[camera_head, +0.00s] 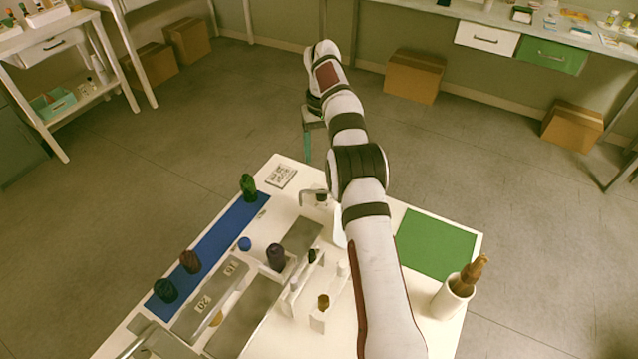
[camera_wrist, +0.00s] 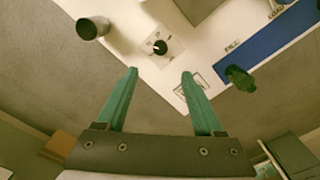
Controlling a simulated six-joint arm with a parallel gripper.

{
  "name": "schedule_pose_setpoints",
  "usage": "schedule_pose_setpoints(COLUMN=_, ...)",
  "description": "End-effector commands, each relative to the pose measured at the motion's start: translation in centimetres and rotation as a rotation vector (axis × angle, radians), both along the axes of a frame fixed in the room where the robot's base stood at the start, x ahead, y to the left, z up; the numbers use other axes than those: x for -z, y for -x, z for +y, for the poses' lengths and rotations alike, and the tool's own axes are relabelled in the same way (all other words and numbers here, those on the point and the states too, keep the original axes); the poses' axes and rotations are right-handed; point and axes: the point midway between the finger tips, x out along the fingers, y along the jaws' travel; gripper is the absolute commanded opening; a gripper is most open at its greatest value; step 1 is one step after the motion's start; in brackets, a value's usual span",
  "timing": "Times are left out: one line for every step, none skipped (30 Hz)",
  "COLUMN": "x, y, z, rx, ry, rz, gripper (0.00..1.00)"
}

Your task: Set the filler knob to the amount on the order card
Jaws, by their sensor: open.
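My gripper (camera_head: 307,150) hangs from the arm's far end, above and beyond the table's far edge. In the wrist view its two teal fingers (camera_wrist: 160,72) are apart with nothing between them. A dark round knob (camera_wrist: 160,47) on a white base lies past the fingertips, not touched; a light mark shows on it, but its setting is too small to read. The knob also seems to show in the head view (camera_head: 321,197), beside the arm. A white card with dark print (camera_head: 281,177) lies at the table's far corner, also in the wrist view (camera_wrist: 191,90); its amount is unreadable.
A green bottle (camera_head: 248,187) stands on the blue strip (camera_head: 219,239), near the card. Dark bottles and grey plates fill the near left. A green mat (camera_head: 432,245) and a white pot (camera_head: 450,299) are at right. A dark-topped cylinder (camera_wrist: 92,28) shows left of the knob.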

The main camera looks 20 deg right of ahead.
Motion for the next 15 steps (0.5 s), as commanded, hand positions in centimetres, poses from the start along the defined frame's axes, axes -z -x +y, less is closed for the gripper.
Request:
schedule_pose_setpoints(x=1.1, y=0.2, z=0.1, rx=0.000, ry=-0.002, rz=0.004, gripper=0.69)
schedule_pose_setpoints(x=2.0, y=0.2, z=0.0, rx=0.001, ry=-0.001, rz=0.005, gripper=0.69)
schedule_pose_setpoints(x=3.3, y=0.2, z=0.1, rx=0.000, ry=-0.001, rz=0.005, gripper=0.69)
schedule_pose_setpoints(x=4.2, y=0.2, z=0.1, rx=0.001, ry=-0.002, rz=0.005, gripper=0.69)
schedule_pose_setpoints(x=5.2, y=0.2, z=0.1, rx=0.001, ry=-0.002, rz=0.005, gripper=0.69)
schedule_pose_setpoints(x=6.4, y=0.2, z=0.1, rx=0.001, ry=-0.002, rz=0.003, gripper=0.69)
schedule_pose_setpoints(x=7.3, y=0.2, z=0.1, rx=0.001, ry=-0.002, rz=0.003, gripper=0.69)
schedule_pose_setpoints(x=8.1, y=0.1, z=0.1, rx=0.002, ry=-0.001, rz=0.003, gripper=0.69)
schedule_pose_setpoints(x=9.2, y=0.2, z=0.1, rx=0.001, ry=-0.002, rz=0.003, gripper=0.69)
schedule_pose_setpoints(x=9.9, y=0.1, z=0.1, rx=0.001, ry=-0.002, rz=0.002, gripper=0.69)
schedule_pose_setpoints(x=10.6, y=0.1, z=0.1, rx=0.002, ry=-0.002, rz=0.001, gripper=0.69)
schedule_pose_setpoints(x=11.4, y=0.1, z=0.1, rx=0.002, ry=-0.002, rz=0.001, gripper=0.69)
schedule_pose_setpoints(x=11.9, y=0.1, z=0.1, rx=0.002, ry=-0.002, rz=0.000, gripper=0.69)
schedule_pose_setpoints(x=12.4, y=0.1, z=0.1, rx=0.002, ry=-0.002, rz=0.000, gripper=0.69)
schedule_pose_setpoints(x=12.9, y=0.1, z=0.1, rx=0.002, ry=-0.003, rz=0.000, gripper=0.69)
